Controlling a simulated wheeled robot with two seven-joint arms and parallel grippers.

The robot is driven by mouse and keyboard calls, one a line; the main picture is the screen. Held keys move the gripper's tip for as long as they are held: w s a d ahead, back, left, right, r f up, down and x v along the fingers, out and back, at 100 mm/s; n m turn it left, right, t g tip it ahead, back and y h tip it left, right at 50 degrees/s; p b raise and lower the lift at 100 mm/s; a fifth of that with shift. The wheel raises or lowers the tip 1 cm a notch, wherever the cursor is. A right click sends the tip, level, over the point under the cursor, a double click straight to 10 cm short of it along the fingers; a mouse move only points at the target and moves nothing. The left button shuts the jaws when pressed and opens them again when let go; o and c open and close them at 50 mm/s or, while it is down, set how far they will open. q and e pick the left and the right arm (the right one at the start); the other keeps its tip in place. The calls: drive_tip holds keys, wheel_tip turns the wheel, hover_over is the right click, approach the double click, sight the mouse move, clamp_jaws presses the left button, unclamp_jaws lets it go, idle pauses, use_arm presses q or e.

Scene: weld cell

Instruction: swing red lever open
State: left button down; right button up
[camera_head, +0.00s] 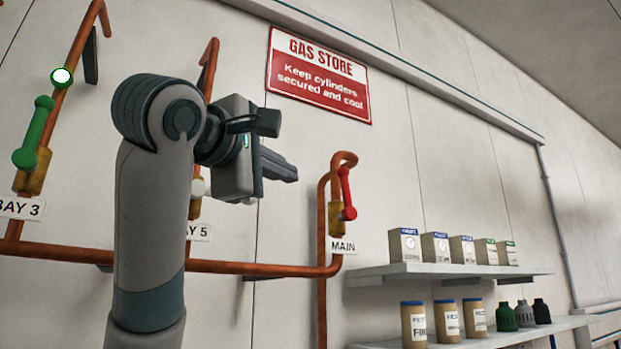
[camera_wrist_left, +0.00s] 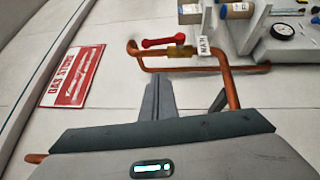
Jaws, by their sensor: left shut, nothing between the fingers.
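The red lever (camera_head: 347,193) is on a brass valve body (camera_head: 335,219) on the copper pipe above the MAIN label (camera_head: 343,246). In the left wrist view the red lever (camera_wrist_left: 164,41) lies beside the valve, beyond the fingertips. My left gripper (camera_head: 290,172) is up and left of the lever in the head view, with its fingers together and empty, apart from the lever. The fingers also show in the left wrist view (camera_wrist_left: 158,92). My right gripper is not in view.
A green lever (camera_head: 34,132) is at BAY 3 on the left. My left arm partly hides the BAY 5 valve. Copper pipes (camera_head: 250,268) run along the wall. Shelves (camera_head: 450,271) with boxes and jars stand right of the MAIN valve. A gas store sign (camera_head: 318,76) hangs above.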

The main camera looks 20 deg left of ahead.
use_arm(q)
drive_tip(key=p, duration=0.7)
approach(342, 187)
drive_tip(key=w+a, duration=0.4)
drive_tip(key=w+d+p, duration=0.2)
drive_tip(key=d+p, duration=0.1)
drive_tip(key=shift+w+d+r, duration=0.15)
drive_tip(key=shift+w+r, duration=0.1)
drive_tip(key=shift+r, duration=0.1)
drive_tip(key=d+b, duration=0.1)
drive_tip(key=b, duration=0.8)
drive_tip(key=shift+w+r+b, duration=0.1)
drive_tip(key=shift+w+b, duration=0.2)
drive_tip(key=shift+w, duration=0.05)
drive_tip(key=shift+r, duration=0.35)
